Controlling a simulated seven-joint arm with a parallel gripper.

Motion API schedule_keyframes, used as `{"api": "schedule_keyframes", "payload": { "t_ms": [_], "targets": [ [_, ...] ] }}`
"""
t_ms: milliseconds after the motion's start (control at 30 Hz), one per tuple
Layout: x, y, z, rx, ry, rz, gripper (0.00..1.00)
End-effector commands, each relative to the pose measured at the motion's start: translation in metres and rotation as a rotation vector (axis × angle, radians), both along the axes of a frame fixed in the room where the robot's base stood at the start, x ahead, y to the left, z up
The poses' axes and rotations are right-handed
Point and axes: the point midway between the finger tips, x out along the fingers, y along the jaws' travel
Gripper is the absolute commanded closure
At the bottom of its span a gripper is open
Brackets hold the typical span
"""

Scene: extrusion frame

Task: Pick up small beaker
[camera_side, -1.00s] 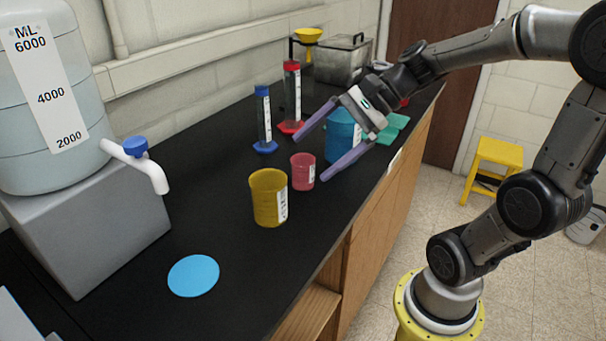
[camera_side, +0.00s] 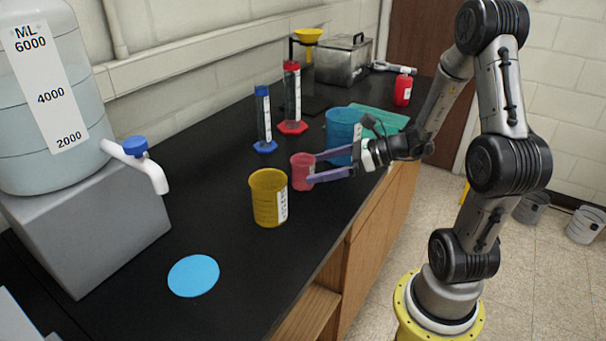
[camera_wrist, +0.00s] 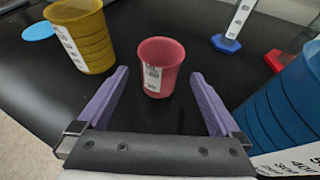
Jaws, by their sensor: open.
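The small beaker (camera_side: 301,176) is red-pink with a white label and stands upright on the black bench, between a yellow beaker (camera_side: 268,203) and a larger blue beaker (camera_side: 342,135). My gripper (camera_side: 312,168) is low over the bench, its purple fingers open and pointing at the small beaker. In the wrist view the small beaker (camera_wrist: 160,68) stands just ahead of and between the open fingertips (camera_wrist: 160,75). The side view does not clearly show whether a finger touches it.
The yellow beaker (camera_wrist: 84,38) and blue beaker (camera_wrist: 285,112) flank the fingers. Blue-capped (camera_side: 264,120) and red-capped (camera_side: 292,98) cylinders stand behind. A blue disc (camera_side: 193,276) lies on clear bench at the front. A water tank (camera_side: 50,100) with a spigot is at left.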

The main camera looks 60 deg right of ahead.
Motion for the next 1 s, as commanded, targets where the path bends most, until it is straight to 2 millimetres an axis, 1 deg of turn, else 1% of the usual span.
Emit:
{"api": "schedule_keyframes", "payload": {
  "t_ms": [367, 600, 667, 767, 967, 1000],
  "targets": [
    [0.027, 0.013, -0.013, 0.000, 0.001, 0.005, 0.00],
    [0.054, 0.024, -0.026, -0.001, 0.001, 0.007, 0.00],
    [0.059, 0.026, -0.028, -0.002, 0.000, 0.006, 0.00],
    [0.063, 0.027, -0.029, -0.002, -0.001, 0.003, 0.00],
    [0.063, 0.027, -0.029, -0.001, -0.001, 0.002, 0.00],
    [0.063, 0.027, -0.029, -0.001, -0.001, 0.002, 0.05]
  ]
}}
